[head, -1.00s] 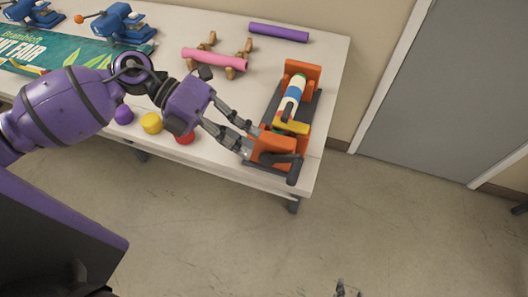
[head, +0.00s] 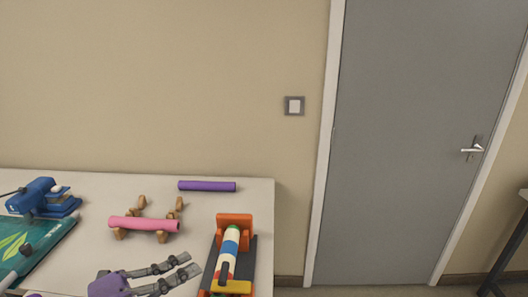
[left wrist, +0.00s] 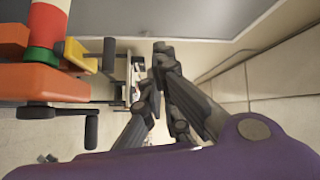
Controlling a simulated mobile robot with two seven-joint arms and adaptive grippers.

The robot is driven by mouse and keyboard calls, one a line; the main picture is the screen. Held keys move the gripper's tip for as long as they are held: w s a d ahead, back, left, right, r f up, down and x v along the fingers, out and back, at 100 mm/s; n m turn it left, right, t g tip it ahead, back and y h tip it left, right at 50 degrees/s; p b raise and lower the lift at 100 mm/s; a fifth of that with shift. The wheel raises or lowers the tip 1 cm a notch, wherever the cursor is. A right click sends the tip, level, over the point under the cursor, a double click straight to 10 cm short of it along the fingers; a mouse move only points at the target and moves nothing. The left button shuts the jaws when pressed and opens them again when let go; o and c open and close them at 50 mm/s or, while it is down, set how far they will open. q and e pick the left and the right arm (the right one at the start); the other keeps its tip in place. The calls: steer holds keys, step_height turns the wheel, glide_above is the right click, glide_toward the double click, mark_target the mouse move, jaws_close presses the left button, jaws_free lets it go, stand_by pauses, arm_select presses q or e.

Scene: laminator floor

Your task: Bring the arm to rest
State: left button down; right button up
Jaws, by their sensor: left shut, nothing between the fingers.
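My left gripper (head: 187,265) is low in the head view, left of the orange machine. Its dark fingers are shut and empty, pointing right; most of my purple left arm is out of the picture. The left wrist view also shows this left gripper (left wrist: 157,75). The orange machine (head: 234,220) stands on the table with a striped roll (head: 229,250) lying along it and a yellow part (head: 232,287) at its near end. In the left wrist view, the orange machine (left wrist: 45,85) and its black crank handle are left of the fingers, apart from them.
The white table (head: 100,183) carries a pink roll (head: 145,224) on wooden stands, a purple roll (head: 207,186), a blue machine (head: 40,198) and a green banner (head: 30,240). A grey door (head: 410,130) and a wall switch (head: 294,106) are behind.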

arm_select(q)
steer(key=a+f+n+t+y, duration=0.5)
steer(key=a+f+n+y, duration=0.45)
steer(key=n+y, duration=0.35)
steer(key=s+a+f+n+g+y, duration=0.35)
steer(key=s+f+n+g, duration=0.2)
steer(key=s+f, duration=0.2)
steer(key=s+d+f+n+g, duration=0.2)
steer(key=s+f+g, duration=0.2)
steer(key=s, duration=0.5)
steer(key=s+d+f+n+g+h, duration=0.1)
steer(key=s+f+n+g, duration=0.2)
steer(key=s, duration=0.5)
steer(key=s+d+f+n+g, duration=0.2)
steer(key=s+f+g, duration=0.25)
steer(key=s, duration=0.45)
steer(key=w+d+f+t+h+p, duration=0.1)
steer(key=w+d+f+t, duration=0.3)
steer(key=w+f+t, duration=0.4)
steer(key=shift+w+f+t+p, duration=0.4)
steer(key=shift+w+p, duration=0.05)
steer(key=shift+w, duration=0.55)
arm_select(e)
steer(key=shift+w+a+r, duration=0.15)
steer(key=shift+a+r, duration=0.05)
steer(key=shift+r, duration=0.25)
steer(key=shift+w+a+r, duration=0.1)
steer(key=shift+a+r, duration=0.05)
steer(key=shift+r, duration=0.3)
